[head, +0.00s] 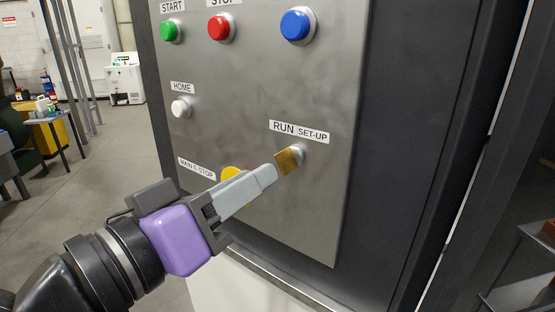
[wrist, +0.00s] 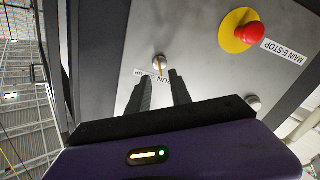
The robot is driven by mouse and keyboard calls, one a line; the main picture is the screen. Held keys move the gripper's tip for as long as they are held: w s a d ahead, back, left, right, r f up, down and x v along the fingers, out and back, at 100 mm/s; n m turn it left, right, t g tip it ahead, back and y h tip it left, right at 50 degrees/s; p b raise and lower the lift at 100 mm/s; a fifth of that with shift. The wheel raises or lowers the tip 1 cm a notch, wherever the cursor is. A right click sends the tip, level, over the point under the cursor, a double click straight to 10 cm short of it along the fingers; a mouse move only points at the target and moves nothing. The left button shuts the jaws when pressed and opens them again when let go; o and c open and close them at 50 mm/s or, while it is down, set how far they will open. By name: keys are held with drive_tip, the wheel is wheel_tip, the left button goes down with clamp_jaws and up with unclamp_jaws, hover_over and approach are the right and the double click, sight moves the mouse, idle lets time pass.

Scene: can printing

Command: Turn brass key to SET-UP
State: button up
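The brass key (head: 289,159) sits in a round silver lock on the metal control panel, just under the RUN (head: 283,127) and SET-UP (head: 313,134) labels. Its flat head leans toward the lower left in the head view. In the wrist view the key (wrist: 160,64) shows edge-on, ahead of the gap between my fingers. My gripper (head: 272,174) points at the key from the lower left, its grey fingertips very close to it. In the wrist view the fingers (wrist: 161,80) are apart with nothing held between them. Whether a fingertip touches the key is unclear.
The red mushroom MAIN E-STOP (wrist: 250,34) on a yellow disc is near my fingers; in the head view they mostly hide its yellow disc (head: 231,172). Green START (head: 169,31), red STOP (head: 222,27), blue (head: 296,25) and white HOME (head: 181,108) buttons are higher up.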

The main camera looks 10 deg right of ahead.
sight(278, 164)
drive_tip(key=shift+p+x, duration=0.7)
drive_tip(key=shift+x, duration=2.4)
clamp_jaws()
